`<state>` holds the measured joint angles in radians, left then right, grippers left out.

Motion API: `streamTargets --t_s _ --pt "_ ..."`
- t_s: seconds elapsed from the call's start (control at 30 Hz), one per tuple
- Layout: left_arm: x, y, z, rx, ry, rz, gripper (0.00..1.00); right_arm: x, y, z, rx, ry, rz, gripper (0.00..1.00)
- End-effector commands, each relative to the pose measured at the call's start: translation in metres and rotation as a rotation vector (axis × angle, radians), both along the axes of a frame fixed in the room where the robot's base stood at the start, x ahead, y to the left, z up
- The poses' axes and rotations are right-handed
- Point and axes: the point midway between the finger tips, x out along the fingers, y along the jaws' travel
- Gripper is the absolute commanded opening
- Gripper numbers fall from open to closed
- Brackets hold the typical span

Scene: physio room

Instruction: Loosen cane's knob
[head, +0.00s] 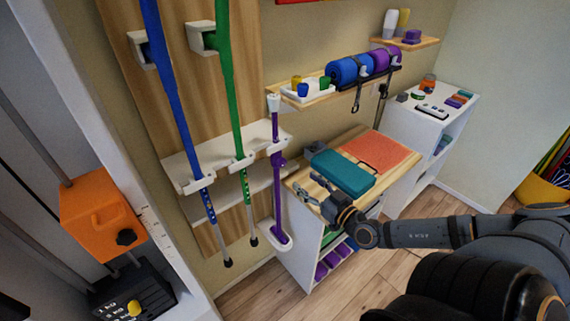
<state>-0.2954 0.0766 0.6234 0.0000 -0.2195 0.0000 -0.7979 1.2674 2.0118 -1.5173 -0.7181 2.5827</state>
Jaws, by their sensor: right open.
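A purple cane (276,190) stands upright beside the wall panel, with a white top and its foot in a white-rimmed purple holder (275,238). A small purple bulge, perhaps its knob (279,161), sits partway down the shaft; it is too small to tell surely. A blue cane (172,90) and a green cane (227,85) hang in white brackets to the left. My right gripper (316,192) is open and empty, to the right of the purple cane and apart from it, by the wooden cabinet top. My left gripper is not in view.
A teal block (342,175) and an orange mat (381,153) lie on the wooden cabinet (353,139). A shelf with blue and purple rolls (348,71) is above. An orange weight block (103,212) with a black knob is at left. Floor (245,285) is clear.

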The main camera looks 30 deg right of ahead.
Motion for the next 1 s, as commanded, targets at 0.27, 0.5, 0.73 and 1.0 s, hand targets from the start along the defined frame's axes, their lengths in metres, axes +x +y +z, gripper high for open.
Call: streamTargets --t_s 0.27,0.5,0.73,1.0 --pt "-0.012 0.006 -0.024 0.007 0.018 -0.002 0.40 0.022 0.001 -0.005 0.003 -0.007 -0.002 0.55" --pt "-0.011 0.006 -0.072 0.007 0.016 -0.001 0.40 0.071 0.004 -0.009 0.006 -0.008 -0.008 0.55" --pt "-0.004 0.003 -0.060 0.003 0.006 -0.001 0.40 0.093 0.000 0.002 0.006 0.007 -0.022 0.55" --pt "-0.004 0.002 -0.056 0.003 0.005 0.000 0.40 0.104 0.007 0.001 0.004 0.000 -0.004 0.55"
